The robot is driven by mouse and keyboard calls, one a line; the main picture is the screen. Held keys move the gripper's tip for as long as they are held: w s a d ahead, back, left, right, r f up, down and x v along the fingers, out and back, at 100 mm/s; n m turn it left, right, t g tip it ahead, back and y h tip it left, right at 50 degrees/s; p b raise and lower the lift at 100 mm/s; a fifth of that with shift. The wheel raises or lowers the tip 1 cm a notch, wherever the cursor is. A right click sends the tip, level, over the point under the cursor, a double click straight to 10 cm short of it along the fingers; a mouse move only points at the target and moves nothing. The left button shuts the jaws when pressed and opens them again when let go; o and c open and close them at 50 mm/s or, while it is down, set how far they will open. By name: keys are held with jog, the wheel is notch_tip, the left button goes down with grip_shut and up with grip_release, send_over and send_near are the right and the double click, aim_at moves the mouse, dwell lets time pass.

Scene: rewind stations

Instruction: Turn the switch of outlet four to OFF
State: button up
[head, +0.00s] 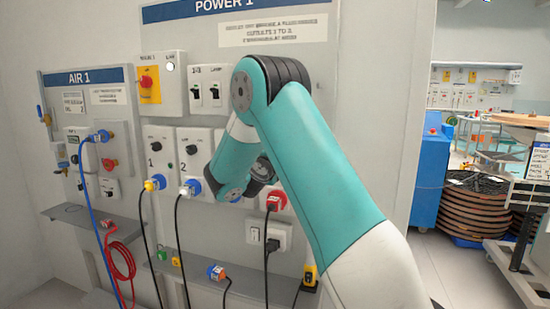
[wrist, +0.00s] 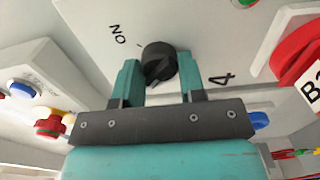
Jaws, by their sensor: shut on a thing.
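In the wrist view the black rotary switch (wrist: 159,62) of outlet four sits on a pale plate (wrist: 215,30) marked "4" at its right and "ON" at its upper left. My gripper (wrist: 161,75) has its two teal fingers on either side of this knob and is shut on it. I cannot tell for sure which mark the knob points to, and no OFF mark shows. In the head view my arm covers outlet four and its switch, and my gripper is hidden too.
A red plug (head: 276,201) with a hanging black cable is beside my arm. A grey shelf (head: 200,278) juts out below.

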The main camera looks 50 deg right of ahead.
dwell(0.4)
jog(key=o, duration=0.9)
